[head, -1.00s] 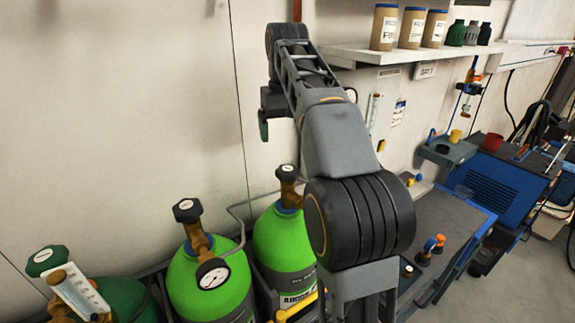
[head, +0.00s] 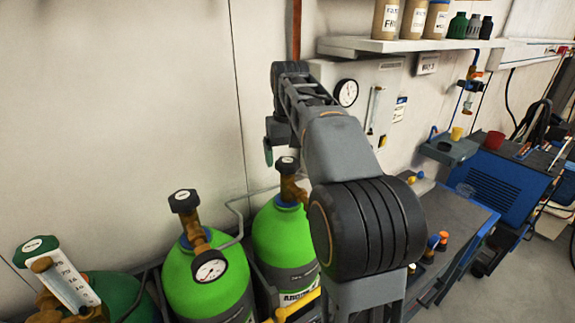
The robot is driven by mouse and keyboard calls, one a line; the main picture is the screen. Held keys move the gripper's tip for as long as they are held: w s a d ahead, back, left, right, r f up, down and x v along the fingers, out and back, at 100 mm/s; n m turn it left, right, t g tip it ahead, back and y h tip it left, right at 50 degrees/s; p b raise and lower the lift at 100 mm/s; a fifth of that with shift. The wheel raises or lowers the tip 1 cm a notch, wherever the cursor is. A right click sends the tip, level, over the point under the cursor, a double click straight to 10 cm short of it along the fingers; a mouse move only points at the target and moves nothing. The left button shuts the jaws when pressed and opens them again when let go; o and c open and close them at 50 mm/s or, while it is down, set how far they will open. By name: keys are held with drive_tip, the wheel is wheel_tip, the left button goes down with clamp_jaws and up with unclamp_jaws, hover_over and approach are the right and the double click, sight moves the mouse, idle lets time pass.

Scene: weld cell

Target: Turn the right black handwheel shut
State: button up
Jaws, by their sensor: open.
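Two green gas cylinders with black handwheels stand against the wall. The right black handwheel (head: 287,165) tops a brass valve on the right cylinder (head: 282,238). The left black handwheel (head: 184,201) is on the other bright green cylinder (head: 205,285), which carries a round gauge (head: 209,267). My gripper (head: 268,152) hangs at the far end of my arm, above and just left of the right handwheel in the picture. Only a small greenish finger part shows; it looks empty and apart from the wheel. My arm hides part of the right cylinder's right side.
A darker green cylinder with a green handwheel (head: 36,249) and a flowmeter stands at far left. A bent grey pipe (head: 238,215) runs between the cylinders. A shelf (head: 405,46) with jars and a wall gauge (head: 346,92) are behind my arm. A workbench (head: 455,215) stands right.

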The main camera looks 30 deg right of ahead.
drive_tip(key=shift+f, duration=0.95)
drive_tip(key=c, duration=0.9)
